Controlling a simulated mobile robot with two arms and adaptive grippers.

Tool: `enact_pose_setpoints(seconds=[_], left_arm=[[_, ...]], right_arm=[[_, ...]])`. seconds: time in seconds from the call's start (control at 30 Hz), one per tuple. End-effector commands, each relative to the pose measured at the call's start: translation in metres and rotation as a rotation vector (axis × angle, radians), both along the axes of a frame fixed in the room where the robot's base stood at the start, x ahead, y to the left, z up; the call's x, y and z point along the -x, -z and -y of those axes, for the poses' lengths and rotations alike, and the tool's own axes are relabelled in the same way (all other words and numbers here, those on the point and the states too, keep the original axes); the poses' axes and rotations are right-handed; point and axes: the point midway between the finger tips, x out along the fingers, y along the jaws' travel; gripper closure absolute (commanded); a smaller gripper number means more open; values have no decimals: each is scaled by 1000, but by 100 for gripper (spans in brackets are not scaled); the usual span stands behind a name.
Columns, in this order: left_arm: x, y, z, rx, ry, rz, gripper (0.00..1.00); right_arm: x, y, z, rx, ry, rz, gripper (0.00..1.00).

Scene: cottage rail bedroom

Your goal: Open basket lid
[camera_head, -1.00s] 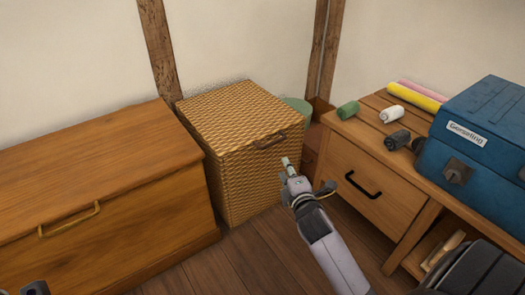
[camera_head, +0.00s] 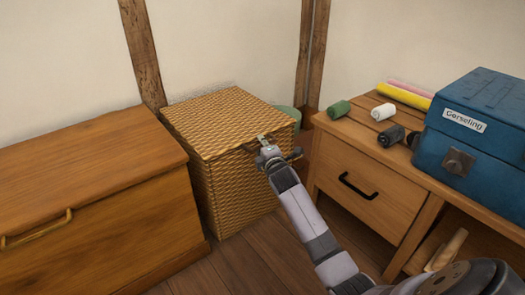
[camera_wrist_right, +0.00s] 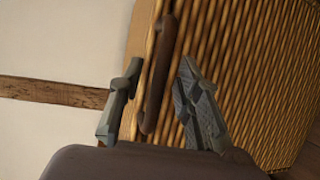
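The woven wicker basket (camera_head: 215,110) stands in the corner, its lid flat and shut. A brown handle sits at the front edge of the lid, largely covered by my gripper in the head view. In the right wrist view the handle (camera_wrist_right: 158,75) lies between the two fingers of my right gripper (camera_wrist_right: 155,95), with gaps showing beside it. My right gripper (camera_head: 264,142) is open at the lid's front edge. My left gripper is not in the frames.
A wooden chest (camera_head: 90,190) stands close to the basket's left. At the right a wooden nightstand (camera_head: 365,180) carries a blue toolbox (camera_head: 475,125), a green roll (camera_head: 339,110), a white roll (camera_head: 383,112) and a dark cylindrical object (camera_head: 391,137). Wooden posts and a wall are behind.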

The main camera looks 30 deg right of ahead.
Motion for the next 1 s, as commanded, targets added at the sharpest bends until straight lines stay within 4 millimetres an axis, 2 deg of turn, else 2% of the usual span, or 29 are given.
enact_pose_setpoints(seconds=[0.33,0.8,1.0], left_arm=[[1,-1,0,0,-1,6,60],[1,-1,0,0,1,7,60],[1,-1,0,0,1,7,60]], right_arm=[[-3,0,1,0,0,0,69],[-3,0,1,0,0,0,100],[-3,1,1,0,0,-1,100]])
